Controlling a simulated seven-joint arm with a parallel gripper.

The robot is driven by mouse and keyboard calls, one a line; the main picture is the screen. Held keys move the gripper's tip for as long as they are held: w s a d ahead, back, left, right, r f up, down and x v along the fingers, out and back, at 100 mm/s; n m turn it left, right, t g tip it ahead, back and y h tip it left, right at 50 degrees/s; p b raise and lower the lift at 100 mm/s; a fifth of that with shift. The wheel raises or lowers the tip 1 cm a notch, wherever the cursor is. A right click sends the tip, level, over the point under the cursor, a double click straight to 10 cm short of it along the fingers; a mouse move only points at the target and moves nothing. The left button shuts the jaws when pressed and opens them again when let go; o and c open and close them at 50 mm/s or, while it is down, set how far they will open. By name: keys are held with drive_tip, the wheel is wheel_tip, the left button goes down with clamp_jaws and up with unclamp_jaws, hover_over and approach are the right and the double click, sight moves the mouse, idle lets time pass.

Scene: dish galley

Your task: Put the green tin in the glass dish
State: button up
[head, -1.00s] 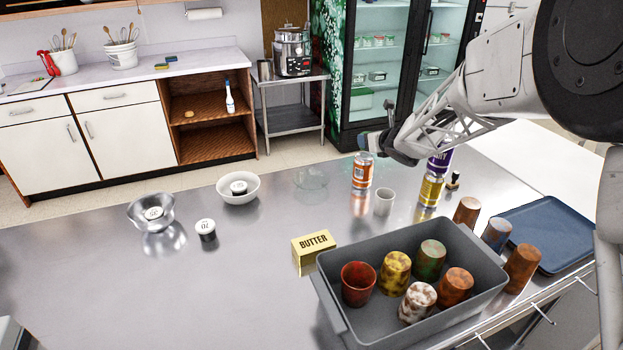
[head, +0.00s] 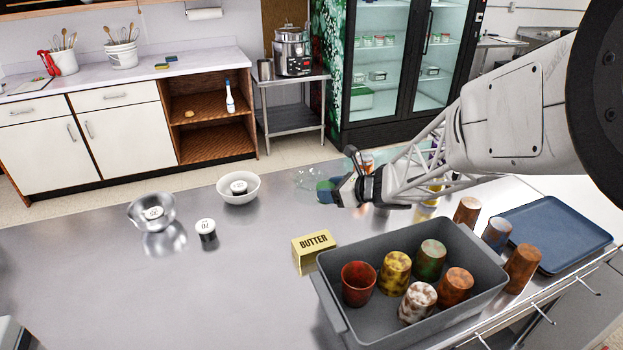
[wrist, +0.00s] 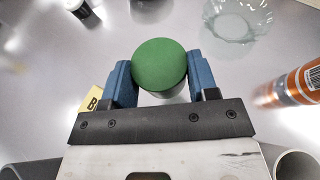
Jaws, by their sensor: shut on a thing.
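The green tin (wrist: 159,64) is between the two blue fingers of my gripper (wrist: 160,78) in the wrist view, with its round green top facing the camera. My gripper is shut on it. In the head view my gripper (head: 326,191) is over the counter, just right of the glass dish and partly in front of it; the tin is hard to make out there. The clear glass dish (head: 307,178) is faint in the head view. In the wrist view the glass dish (wrist: 240,22) is up and right of the tin, apart from it.
An orange can (wrist: 294,86) is right of my gripper. A white bowl (head: 238,190), a metal bowl (head: 138,213) and a white-lidded jar (head: 205,229) stand left. A butter box (head: 314,250) and a grey bin (head: 335,310) of cups are nearer. The left front counter is clear.

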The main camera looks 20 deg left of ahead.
drive_tip(key=shift+w, duration=0.1)
drive_tip(key=w+a+f, duration=0.1)
drive_tip(key=w+a, duration=0.8)
drive_tip(key=w, duration=0.4)
drive_tip(key=shift+f, duration=0.15)
idle(0.4)
drive_tip(key=shift+f, duration=1.8)
drive_tip(key=shift+f, duration=0.6)
drive_tip(key=o, duration=1)
drive_tip(key=shift+r, duration=0.1)
